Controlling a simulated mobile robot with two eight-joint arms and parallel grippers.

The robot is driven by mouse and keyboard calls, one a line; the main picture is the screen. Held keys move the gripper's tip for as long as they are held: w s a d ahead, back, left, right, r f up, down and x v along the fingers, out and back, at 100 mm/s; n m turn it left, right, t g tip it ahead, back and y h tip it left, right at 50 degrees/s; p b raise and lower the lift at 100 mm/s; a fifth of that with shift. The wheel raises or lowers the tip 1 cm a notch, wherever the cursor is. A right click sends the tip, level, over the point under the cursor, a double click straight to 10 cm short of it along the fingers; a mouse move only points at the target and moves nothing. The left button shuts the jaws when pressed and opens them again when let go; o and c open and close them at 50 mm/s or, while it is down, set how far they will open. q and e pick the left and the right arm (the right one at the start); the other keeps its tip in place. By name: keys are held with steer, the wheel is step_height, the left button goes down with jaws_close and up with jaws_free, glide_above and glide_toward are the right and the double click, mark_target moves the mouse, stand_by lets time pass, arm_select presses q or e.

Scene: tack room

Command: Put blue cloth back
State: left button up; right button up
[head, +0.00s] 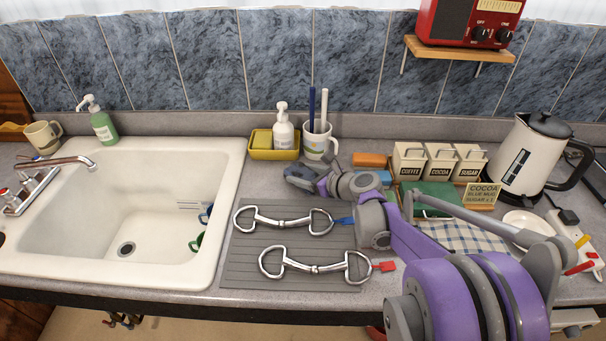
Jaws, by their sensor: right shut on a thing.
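The blue cloth (381,176) is a small folded piece of plain blue near the back of the counter, partly hidden by my right arm. My right gripper (367,184) is against it and shut on it; the wrist and arm in front hide much of the grip. I cannot tell whether the cloth touches the counter. An orange folded cloth (369,160) lies just behind it, and a green cloth (436,194) lies to its right. My left gripper is out of view.
A grey ribbed mat (240,271) holds two metal bits (283,220) (315,266). The sink (126,205) is left.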

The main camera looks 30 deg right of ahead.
steer(key=shift+f, duration=0.15)
steer(key=o, duration=1.4)
steer(key=shift+c, duration=0.2)
steer(key=shift+s+r, duration=0.15)
steer(key=shift+r, duration=0.15)
steer(key=v, duration=1.1)
steer(key=shift+s+r, duration=0.2)
steer(key=shift+s, duration=0.1)
steer(key=shift+f, duration=0.1)
